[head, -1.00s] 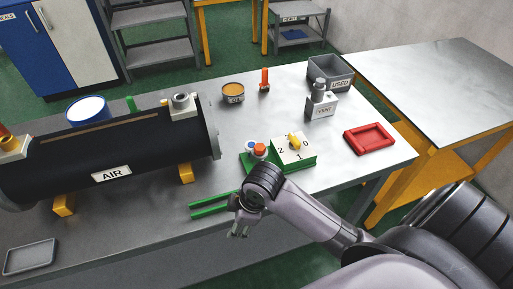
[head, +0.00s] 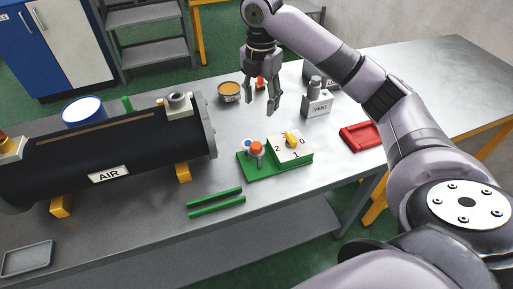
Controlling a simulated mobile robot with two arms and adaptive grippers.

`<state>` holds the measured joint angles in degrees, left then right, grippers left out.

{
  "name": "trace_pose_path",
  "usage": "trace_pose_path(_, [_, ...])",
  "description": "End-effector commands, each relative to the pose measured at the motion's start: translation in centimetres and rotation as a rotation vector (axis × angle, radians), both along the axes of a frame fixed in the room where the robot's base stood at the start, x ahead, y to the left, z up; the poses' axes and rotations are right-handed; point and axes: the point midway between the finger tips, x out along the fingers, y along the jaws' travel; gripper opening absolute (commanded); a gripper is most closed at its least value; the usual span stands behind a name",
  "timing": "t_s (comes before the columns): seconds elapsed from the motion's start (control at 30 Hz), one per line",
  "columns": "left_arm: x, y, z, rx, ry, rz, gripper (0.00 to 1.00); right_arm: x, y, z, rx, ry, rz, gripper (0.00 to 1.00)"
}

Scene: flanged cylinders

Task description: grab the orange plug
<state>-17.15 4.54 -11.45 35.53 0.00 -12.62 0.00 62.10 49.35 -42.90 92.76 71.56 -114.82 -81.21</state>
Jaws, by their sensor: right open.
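An upright orange plug (head: 260,82) stands on the far part of the metal table, next to the oil tin. My right gripper (head: 262,106) is open, fingers pointing down, above the table. In the picture its fingers partly cover the orange plug, so only a bit of orange shows between them. I cannot tell how far apart in depth they are; nothing shows between the fingertips. My left gripper is not in view.
A tin (head: 229,91) stands left of the plug, a grey VENT block (head: 317,106) right of it. The black AIR tank (head: 130,150) fills the left. A red tray (head: 357,137) is right.

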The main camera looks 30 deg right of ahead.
Motion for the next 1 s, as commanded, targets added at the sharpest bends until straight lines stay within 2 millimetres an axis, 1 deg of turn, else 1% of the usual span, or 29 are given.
trace_pose_path(0.07, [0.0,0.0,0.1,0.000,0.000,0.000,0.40,0.0,-0.4,0.3,0.001,0.004,0.008,0.51])
trace_pose_path(0.17, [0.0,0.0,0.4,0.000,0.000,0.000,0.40,-0.1,-0.4,-0.7,0.001,0.008,0.010,0.51])
trace_pose_path(0.5, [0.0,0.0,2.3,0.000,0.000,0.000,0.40,-0.1,-0.3,-7.9,0.002,0.008,0.009,0.51])
trace_pose_path(0.6, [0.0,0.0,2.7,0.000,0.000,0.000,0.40,0.0,-0.3,-9.7,0.001,0.007,0.008,0.51])
trace_pose_path(0.7, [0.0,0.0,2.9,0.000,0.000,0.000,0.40,0.0,-0.3,-10.9,0.002,0.004,0.009,0.51])
trace_pose_path(0.87, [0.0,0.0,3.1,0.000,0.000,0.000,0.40,0.1,-0.2,-11.8,0.002,0.003,0.009,0.51])
trace_pose_path(1.0, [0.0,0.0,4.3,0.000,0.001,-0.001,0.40,0.4,0.0,-13.4,0.003,0.007,0.008,0.51])
